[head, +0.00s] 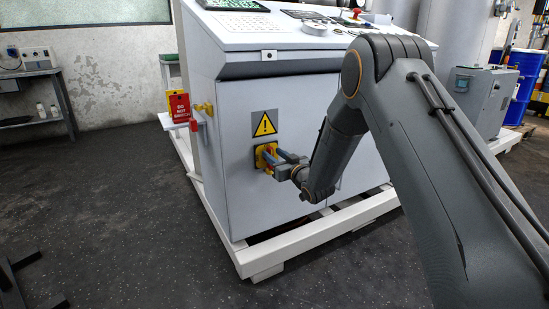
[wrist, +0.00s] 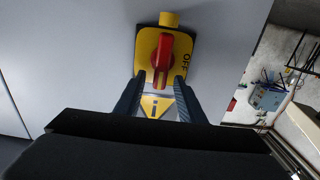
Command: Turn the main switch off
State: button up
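The main switch (head: 263,155) is a yellow plate with a red handle on the front of the grey cabinet, below a warning sign (head: 264,124). In the wrist view the red handle (wrist: 162,58) runs up and down the picture on the yellow plate (wrist: 145,48), and the word OFF shows to its right. My gripper (head: 275,158) is at the switch. In the wrist view my gripper (wrist: 158,84) is open, with one finger on each side of the handle's lower end. Gaps show between the fingers and the handle.
The cabinet (head: 230,140) stands on a white frame (head: 262,262). A red tag (head: 180,107) and yellow holder (head: 204,108) hang on its left edge. A bench (head: 35,95) is far left. A blue drum (head: 522,72) is far right. The floor at left is mostly free.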

jog(key=shift+w, duration=0.1)
grip_shut()
jog(key=shift+a, duration=0.1)
jog(key=f+n, duration=0.1)
jog(key=n, duration=0.5)
jog(key=s+a+n+p, duration=0.1)
jog(key=n, duration=0.5)
jog(key=a+f+n+p, duration=0.1)
jog(key=n, duration=0.5)
jog(key=shift+s+a+f, duration=0.1)
jog(key=shift+s+f, duration=0.15)
jog(key=shift+f, duration=0.05)
dwell(0.5)
